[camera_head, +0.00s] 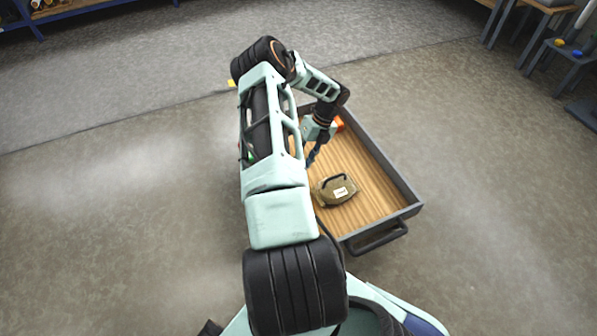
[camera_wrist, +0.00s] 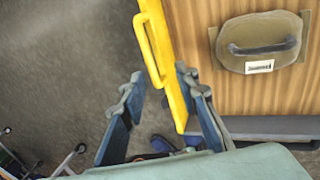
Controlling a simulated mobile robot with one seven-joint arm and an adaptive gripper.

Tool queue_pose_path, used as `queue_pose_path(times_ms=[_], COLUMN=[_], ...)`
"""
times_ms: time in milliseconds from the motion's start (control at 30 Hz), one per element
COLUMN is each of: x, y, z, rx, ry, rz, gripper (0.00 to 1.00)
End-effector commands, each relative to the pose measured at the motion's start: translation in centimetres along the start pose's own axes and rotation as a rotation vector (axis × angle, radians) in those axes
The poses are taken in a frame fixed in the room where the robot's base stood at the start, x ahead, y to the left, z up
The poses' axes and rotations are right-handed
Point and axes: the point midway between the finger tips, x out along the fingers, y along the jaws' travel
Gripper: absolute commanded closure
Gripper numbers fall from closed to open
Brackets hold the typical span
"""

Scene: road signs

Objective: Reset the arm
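My arm reaches out over a flat cart with a wood-plank bed and grey rim (camera_head: 385,163). My gripper (camera_head: 312,158) points down over the cart, left of the bag in the head view. In the wrist view my gripper (camera_wrist: 160,72) shows two blue-grey fingers spread apart, with nothing clasped between them. A long yellow piece with a loop handle (camera_wrist: 160,45) lies beyond the fingertips, partly behind the right finger. Whether it touches that finger I cannot tell. My arm hides much of the cart's left side in the head view.
An olive-brown bag (camera_head: 325,198) with a dark handle and white label lies on the cart bed; it also shows in the wrist view (camera_wrist: 235,55). An orange item (camera_head: 339,123) is partly hidden behind my arm. A stool (camera_head: 570,50) stands at far right.

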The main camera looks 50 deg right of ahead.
Motion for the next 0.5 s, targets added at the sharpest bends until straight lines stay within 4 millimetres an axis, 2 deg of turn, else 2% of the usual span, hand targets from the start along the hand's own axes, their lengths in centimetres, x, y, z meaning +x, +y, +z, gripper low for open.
queue_pose_path(times_ms=[100,200,500], x=[-1.5,-2.0,-2.1], y=[0.0,0.1,0.1], z=[0.1,0.0,0.0], rx=[0.0,0.0,0.0], ry=[-0.002,0.0,0.0], rz=[0.001,0.002,0.003], gripper=[0.71,0.71,0.71])
